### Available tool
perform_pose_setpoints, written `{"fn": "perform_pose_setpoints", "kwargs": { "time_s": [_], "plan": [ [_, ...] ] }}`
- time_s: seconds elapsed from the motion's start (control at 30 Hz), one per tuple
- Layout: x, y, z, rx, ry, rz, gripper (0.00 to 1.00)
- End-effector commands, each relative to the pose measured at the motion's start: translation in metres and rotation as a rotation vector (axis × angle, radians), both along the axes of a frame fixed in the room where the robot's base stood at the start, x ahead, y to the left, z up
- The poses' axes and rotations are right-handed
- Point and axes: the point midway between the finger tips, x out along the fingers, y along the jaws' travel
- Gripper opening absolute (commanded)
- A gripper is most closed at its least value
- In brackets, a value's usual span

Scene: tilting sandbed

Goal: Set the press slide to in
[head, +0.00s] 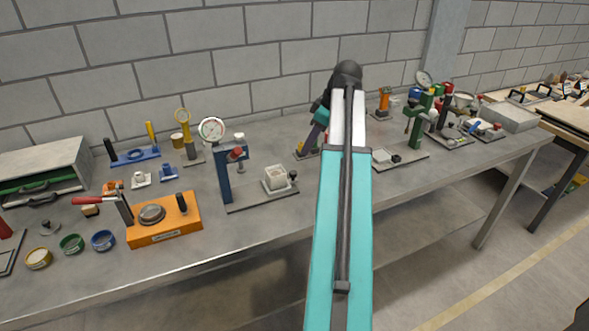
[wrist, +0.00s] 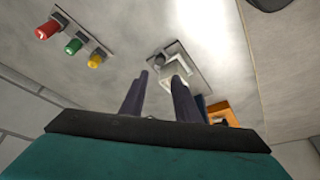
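The press has a blue column (head: 224,178), a red-tipped top part and a grey base plate (head: 250,203). On the plate sits its slide with a white, open-topped block (head: 275,178) and a small dark knob (head: 293,175) at the right end. In the wrist view the white block (wrist: 176,68) shows partly behind the fingers, with the dark knob (wrist: 158,59) beside it. My gripper (wrist: 159,76) is open, its two dark fingers apart with nothing between them. In the head view my gripper (head: 308,149) is behind and right of the slide, partly hidden by my arm.
An orange box fixture (head: 165,220) with a red-handled lever stands left of the press. A dial gauge (head: 212,129) stands behind it. Red, green and yellow buttons (wrist: 74,45) show in the wrist view. A green press (head: 415,130) stands farther right. Bare bench lies before the slide.

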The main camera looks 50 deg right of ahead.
Motion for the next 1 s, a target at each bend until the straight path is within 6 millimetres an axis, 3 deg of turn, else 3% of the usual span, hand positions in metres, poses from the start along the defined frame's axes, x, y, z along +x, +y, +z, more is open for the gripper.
{"fn": "perform_pose_setpoints", "kwargs": {
  "time_s": [1.0],
  "plan": [
    [0.038, 0.017, -0.098, 0.001, 0.001, 0.003, 0.29]
  ]
}}
